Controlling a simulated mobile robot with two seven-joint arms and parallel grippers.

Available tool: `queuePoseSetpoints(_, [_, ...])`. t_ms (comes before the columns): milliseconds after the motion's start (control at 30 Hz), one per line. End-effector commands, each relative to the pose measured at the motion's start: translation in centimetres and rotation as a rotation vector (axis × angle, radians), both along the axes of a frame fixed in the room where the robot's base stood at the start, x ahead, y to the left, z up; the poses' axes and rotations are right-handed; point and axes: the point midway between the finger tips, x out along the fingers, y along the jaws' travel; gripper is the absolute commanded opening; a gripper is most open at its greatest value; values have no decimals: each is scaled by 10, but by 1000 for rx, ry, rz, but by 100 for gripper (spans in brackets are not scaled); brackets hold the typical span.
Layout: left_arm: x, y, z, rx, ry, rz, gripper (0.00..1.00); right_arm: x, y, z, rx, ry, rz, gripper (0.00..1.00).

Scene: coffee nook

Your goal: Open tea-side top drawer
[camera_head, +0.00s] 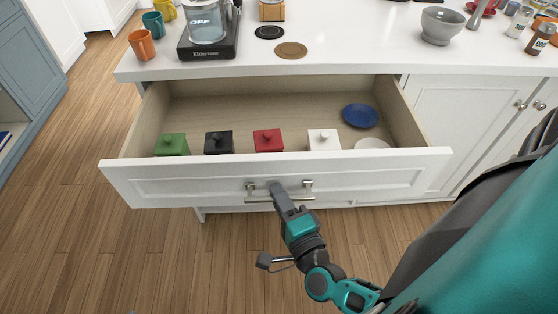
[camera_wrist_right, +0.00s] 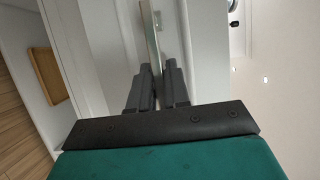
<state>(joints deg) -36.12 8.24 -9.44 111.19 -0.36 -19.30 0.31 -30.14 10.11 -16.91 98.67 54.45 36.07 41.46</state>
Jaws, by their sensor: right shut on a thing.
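The white top drawer (camera_head: 215,183) stands pulled well out from under the counter. Inside it are a green box (camera_head: 172,145), a black box (camera_head: 218,143), a red box (camera_head: 268,141), a white box (camera_head: 323,140), a blue plate (camera_head: 360,115) and a whitish dish partly hidden by the drawer front. My right gripper (camera_head: 276,187) is shut on the metal bar handle (camera_head: 308,190) at the middle of the drawer front. The right wrist view shows its fingers (camera_wrist_right: 157,88) closed around the bar (camera_wrist_right: 150,35). My left gripper is not in view.
The white counter (camera_head: 350,60) above holds a kettle on a black base (camera_head: 208,40), an orange mug (camera_head: 141,44), a grey bowl (camera_head: 441,25) and round coasters (camera_head: 290,50). White cabinet doors (camera_head: 455,125) are at right. Wood floor (camera_head: 60,230) lies clear at left.

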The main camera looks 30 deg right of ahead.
Motion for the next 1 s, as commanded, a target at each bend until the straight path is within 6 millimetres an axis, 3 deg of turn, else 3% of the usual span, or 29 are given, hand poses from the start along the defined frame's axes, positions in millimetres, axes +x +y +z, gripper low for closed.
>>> queuePoseSetpoints(533, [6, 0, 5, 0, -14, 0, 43, -7, 5, 0, 0, 0, 0, 0])
queuePoseSetpoints(567, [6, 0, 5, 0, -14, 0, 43, -7, 5, 0, 0, 0, 0, 17])
queuePoseSetpoints(767, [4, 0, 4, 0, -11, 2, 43, -7, 4, 0, 0, 0, 0, 36])
queuePoseSetpoints(1000, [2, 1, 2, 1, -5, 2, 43, -7, 4, 0, 0, -1, 0, 37])
